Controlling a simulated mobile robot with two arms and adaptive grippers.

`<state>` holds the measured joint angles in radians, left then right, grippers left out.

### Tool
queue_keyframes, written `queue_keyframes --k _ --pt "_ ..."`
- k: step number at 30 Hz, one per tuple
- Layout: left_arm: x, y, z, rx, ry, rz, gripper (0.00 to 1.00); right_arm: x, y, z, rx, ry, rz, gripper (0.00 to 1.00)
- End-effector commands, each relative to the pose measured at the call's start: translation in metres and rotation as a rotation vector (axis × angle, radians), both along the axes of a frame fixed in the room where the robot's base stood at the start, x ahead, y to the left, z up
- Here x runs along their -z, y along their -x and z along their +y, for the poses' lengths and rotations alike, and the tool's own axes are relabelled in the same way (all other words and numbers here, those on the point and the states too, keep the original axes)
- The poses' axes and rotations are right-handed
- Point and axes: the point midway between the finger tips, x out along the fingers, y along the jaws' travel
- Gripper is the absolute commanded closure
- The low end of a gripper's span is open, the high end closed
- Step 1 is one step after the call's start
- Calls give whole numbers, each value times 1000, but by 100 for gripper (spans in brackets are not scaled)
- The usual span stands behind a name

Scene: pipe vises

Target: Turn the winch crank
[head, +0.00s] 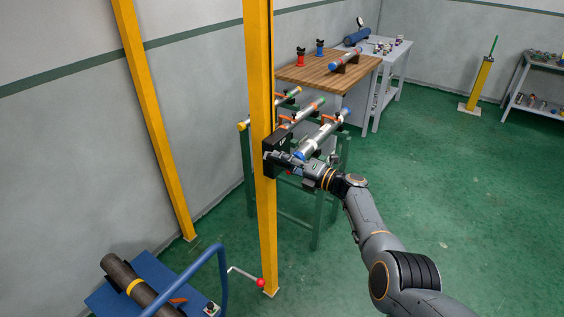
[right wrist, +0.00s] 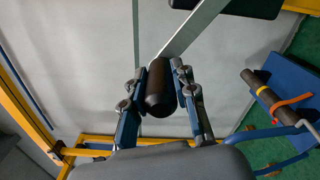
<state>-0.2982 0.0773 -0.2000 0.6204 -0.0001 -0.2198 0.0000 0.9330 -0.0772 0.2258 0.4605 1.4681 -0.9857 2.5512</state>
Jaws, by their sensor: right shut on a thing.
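The winch (head: 278,148) is a black box on the yellow post (head: 259,80) in the middle of the head view. My right gripper (head: 286,160) reaches in from the right and is at the winch. In the right wrist view, my right gripper (right wrist: 160,76) is shut on the dark cylindrical handle of the winch crank (right wrist: 158,90), one finger on each side. The flat grey crank arm (right wrist: 190,32) runs up and right from the handle. In the head view my gripper hides the handle. My left gripper is not in view.
Pipes with orange clamps lie on a green stand (head: 318,225) just behind the post. A wooden-topped table (head: 305,75) stands beyond. A blue cart (head: 172,268) holding a dark pipe is at lower left, near a red-knobbed rod (head: 260,283).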

Motion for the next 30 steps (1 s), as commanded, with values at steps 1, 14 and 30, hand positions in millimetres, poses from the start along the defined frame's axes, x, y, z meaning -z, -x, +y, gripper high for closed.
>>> queue_keyframes --k 1,14,30 --pt "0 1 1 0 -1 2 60 -1 -1 -1 5 -2 0 100" --pt "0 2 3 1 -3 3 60 1 0 -1 1 0 1 49" --pt "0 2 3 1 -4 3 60 3 25 -37 5 2 -1 49"
